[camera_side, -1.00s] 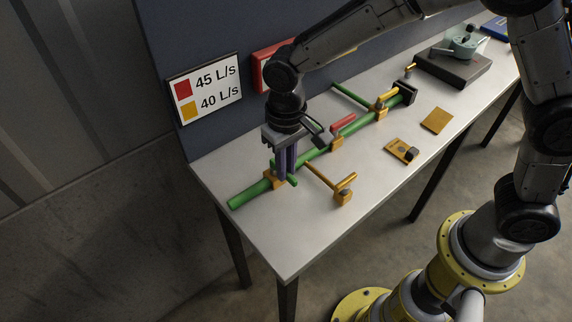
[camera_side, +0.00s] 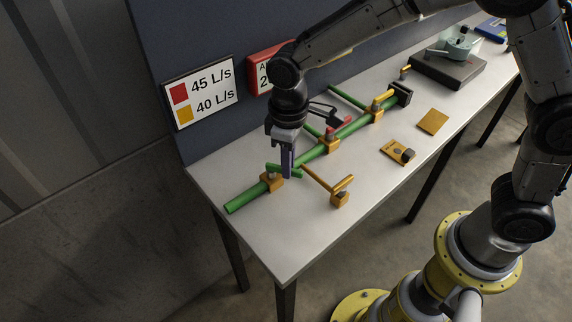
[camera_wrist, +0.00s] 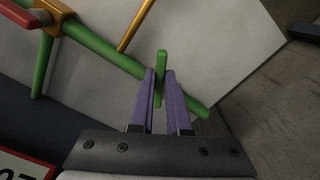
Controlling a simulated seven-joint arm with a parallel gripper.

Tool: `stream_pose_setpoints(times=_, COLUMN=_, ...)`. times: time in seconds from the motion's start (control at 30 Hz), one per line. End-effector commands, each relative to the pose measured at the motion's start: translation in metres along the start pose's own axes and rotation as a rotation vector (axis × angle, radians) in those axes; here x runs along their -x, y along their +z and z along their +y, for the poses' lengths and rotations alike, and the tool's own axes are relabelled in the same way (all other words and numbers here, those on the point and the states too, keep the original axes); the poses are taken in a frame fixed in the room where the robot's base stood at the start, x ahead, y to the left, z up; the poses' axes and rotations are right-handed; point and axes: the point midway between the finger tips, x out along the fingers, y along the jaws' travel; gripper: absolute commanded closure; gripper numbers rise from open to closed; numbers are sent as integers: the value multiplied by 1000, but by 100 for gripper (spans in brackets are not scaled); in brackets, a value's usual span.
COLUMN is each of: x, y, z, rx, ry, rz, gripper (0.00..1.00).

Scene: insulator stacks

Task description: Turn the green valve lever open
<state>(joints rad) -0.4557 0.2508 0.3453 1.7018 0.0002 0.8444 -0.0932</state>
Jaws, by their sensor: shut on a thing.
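The green valve lever (camera_side: 293,174) sits on the orange valve body (camera_side: 272,182) near the left end of the green pipe (camera_side: 242,200). It lies at an angle across the pipe in the side view. My gripper (camera_side: 287,175) points down over it. Its purple fingers are closed on the lever, one on each side. In the wrist view the lever (camera_wrist: 162,62) stands up between the fingertips (camera_wrist: 160,74), and the pipe (camera_wrist: 105,50) passes behind them. The fingers hide part of the lever and the valve body.
A red lever (camera_side: 341,123) sits on another orange valve (camera_side: 329,145) farther along the pipe. An orange branch pipe (camera_side: 317,178) ends in a fitting (camera_side: 340,199) at the front. A sign (camera_side: 199,93) reads 45 L/s red, 40 L/s orange. The table's front left is clear.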

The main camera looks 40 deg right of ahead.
Motion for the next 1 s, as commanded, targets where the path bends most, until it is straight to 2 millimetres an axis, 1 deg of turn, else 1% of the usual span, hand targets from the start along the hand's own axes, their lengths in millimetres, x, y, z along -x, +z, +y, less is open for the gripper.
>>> stream_pose_setpoints(times=0.03, x=2, y=-1, z=2, rx=42, ry=1, rz=6, gripper=100)
stream_pose_setpoints(times=0.6, x=2, y=-8, z=22, rx=583, ry=3, rz=5, gripper=100)
stream_pose_setpoints(times=1.0, x=3, y=-16, z=30, rx=895, ry=4, rz=5, gripper=100)
